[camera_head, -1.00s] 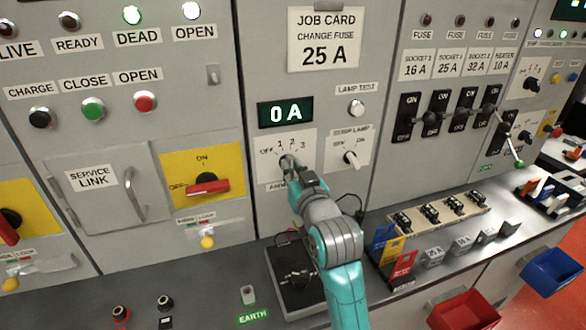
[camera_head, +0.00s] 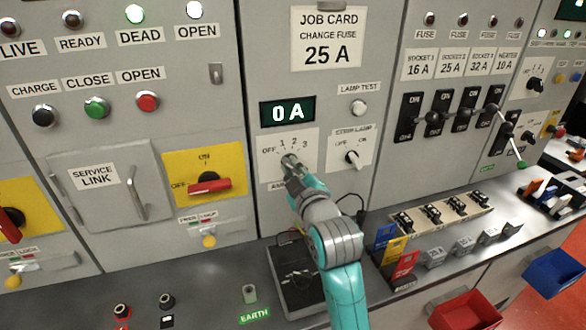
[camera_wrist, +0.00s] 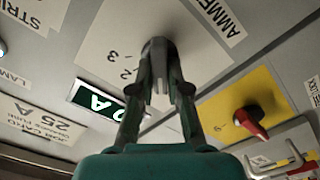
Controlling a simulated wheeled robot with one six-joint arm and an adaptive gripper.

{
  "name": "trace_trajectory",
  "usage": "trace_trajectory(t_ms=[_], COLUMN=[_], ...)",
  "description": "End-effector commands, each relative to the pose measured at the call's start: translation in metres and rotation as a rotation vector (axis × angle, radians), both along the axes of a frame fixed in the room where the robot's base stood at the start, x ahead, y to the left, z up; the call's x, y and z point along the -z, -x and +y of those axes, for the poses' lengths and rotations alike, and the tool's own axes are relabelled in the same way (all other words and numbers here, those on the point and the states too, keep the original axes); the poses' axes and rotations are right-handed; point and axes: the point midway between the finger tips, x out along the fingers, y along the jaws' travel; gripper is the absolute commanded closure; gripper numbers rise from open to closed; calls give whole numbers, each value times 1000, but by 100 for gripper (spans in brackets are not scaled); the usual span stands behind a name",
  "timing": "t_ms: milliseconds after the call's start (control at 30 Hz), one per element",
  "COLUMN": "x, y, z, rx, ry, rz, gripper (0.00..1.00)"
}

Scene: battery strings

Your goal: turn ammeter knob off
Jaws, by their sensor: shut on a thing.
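The ammeter knob (camera_head: 287,159) is a small grey knob on a pale plate (camera_head: 272,143) marked OFF, 1, 2, 3, under a display (camera_head: 287,112) reading 0 A. My gripper (camera_head: 291,166) reaches it from the front and below. In the wrist view the fingers (camera_wrist: 161,82) are shut on the knob (camera_wrist: 159,47), which shows between and beyond their tips. The fingers and knob overlap, so I cannot tell which mark the knob points to. The OFF mark is hidden in the wrist view; the 2 and 3 show left of the fingers.
A yellow plate with a red handle (camera_head: 210,186) is to the left. Below, a black meter box (camera_head: 290,283) and coloured cards (camera_head: 393,250) stand on the bench.

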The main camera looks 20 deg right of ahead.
Motion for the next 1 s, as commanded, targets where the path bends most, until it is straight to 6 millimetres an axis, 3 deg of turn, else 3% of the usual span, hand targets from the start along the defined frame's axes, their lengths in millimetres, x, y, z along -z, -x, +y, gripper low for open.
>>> trace_trajectory(t_ms=[633, 667, 733, 1000], x=[1, 1, 1, 1], y=[0, 0, 0, 0], z=[0, 0, 0, 0], rx=[-1, -1, 0, -1], ry=[50, 50, 49, 49], rz=[2, 2, 1, 1], gripper=[100, 77, 60, 59])
